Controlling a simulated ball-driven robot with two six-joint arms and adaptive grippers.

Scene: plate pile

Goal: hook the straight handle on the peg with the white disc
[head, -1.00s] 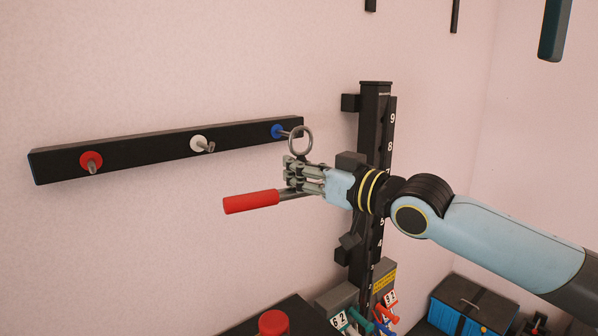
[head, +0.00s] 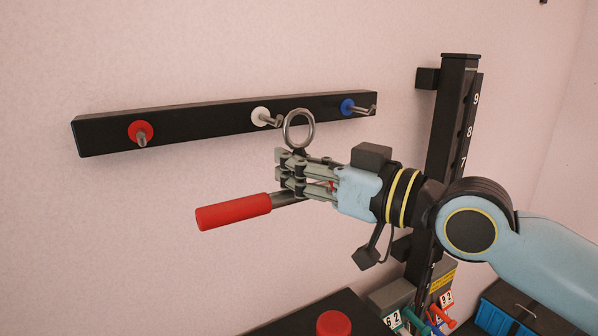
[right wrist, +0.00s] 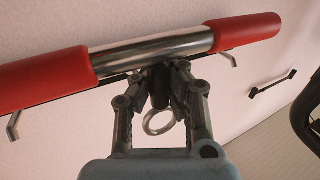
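The straight handle (head: 233,212) has red grips, a bare metal middle and a steel ring (head: 287,130). My right gripper (head: 288,172) is shut on its middle, by the neck below the ring. The ring stands upright above the fingers. In the right wrist view, the handle (right wrist: 160,50) lies across the fingertips (right wrist: 160,78), with the ring between the fingers. The white disc (head: 260,116) and its peg (head: 272,121) are just left of the ring in the head view. Whether ring and peg touch is unclear; the peg does not visibly pass through. My left gripper is out of view.
The black wall rail (head: 200,127) also carries a red-disc peg (head: 140,132) at left and a blue-disc peg (head: 347,106) right of the ring. A tall black numbered post (head: 452,130) stands right. A red knob (head: 334,324) is below. Wall below the rail is clear.

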